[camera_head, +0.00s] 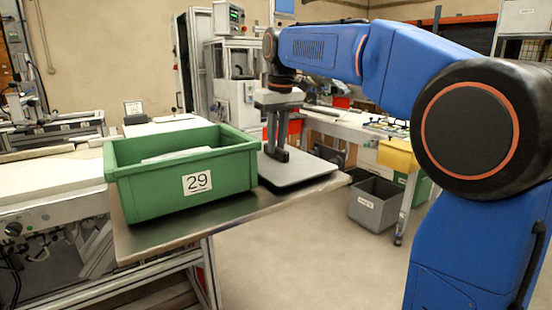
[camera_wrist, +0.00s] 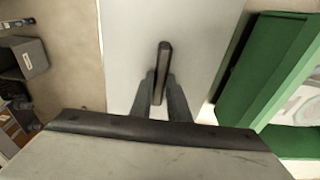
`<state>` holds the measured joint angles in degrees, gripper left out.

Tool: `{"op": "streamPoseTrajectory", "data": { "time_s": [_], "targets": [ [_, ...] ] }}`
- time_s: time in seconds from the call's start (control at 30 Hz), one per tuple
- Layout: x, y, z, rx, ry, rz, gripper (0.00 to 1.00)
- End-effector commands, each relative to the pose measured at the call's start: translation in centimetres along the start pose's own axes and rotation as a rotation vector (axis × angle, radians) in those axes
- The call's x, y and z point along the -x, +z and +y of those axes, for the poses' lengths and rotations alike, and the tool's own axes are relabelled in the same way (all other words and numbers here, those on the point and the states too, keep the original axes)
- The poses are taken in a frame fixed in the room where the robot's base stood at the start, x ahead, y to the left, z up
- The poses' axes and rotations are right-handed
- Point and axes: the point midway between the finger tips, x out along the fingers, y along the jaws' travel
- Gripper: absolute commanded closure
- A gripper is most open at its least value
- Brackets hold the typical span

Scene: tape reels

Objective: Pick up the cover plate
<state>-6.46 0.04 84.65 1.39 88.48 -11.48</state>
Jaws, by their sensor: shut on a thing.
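The cover plate (camera_head: 300,170) is a flat, light grey plate at the right end of the small table, beside the green bin. It has a dark upright handle in its middle. My gripper (camera_head: 276,155) points down over the plate with its fingers at the handle. In the wrist view, the plate (camera_wrist: 125,60) runs up the middle of the picture. The two fingers of my gripper (camera_wrist: 163,95) are shut on the dark handle (camera_wrist: 163,62) from both sides. I cannot tell whether the plate rests on the table or is slightly raised.
The green bin (camera_head: 148,192), labelled 29, stands close left of the plate on the table (camera_head: 180,228); it shows at right in the wrist view (camera_wrist: 235,100). A grey bin (camera_head: 376,205) stands on the floor. A yellow bin (camera_head: 398,155) is behind.

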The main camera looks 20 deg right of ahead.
Motion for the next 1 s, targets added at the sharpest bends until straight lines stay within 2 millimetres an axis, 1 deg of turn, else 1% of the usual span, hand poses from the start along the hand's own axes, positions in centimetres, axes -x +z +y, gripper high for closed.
{"op": "streamPoseTrajectory", "data": {
  "time_s": [0.13, 0.23, 0.37, 0.47, 0.7, 0.8, 1.0],
  "targets": [
    [0.1, 0.0, 0.0, 0.000, 0.000, 0.001, 1.00],
    [0.6, -0.1, 0.0, 0.000, 0.000, 0.001, 1.00],
    [2.2, -0.3, 0.0, 0.000, 0.000, 0.002, 1.00],
    [4.2, -0.6, 0.0, 0.000, 0.001, 0.005, 1.00],
    [10.1, -1.4, 0.0, 0.000, 0.001, 0.004, 1.00],
    [12.4, -1.6, 0.0, 0.000, 0.001, 0.004, 1.00],
    [15.7, -2.0, 0.0, 0.000, 0.001, 0.002, 1.00]
  ]
}}
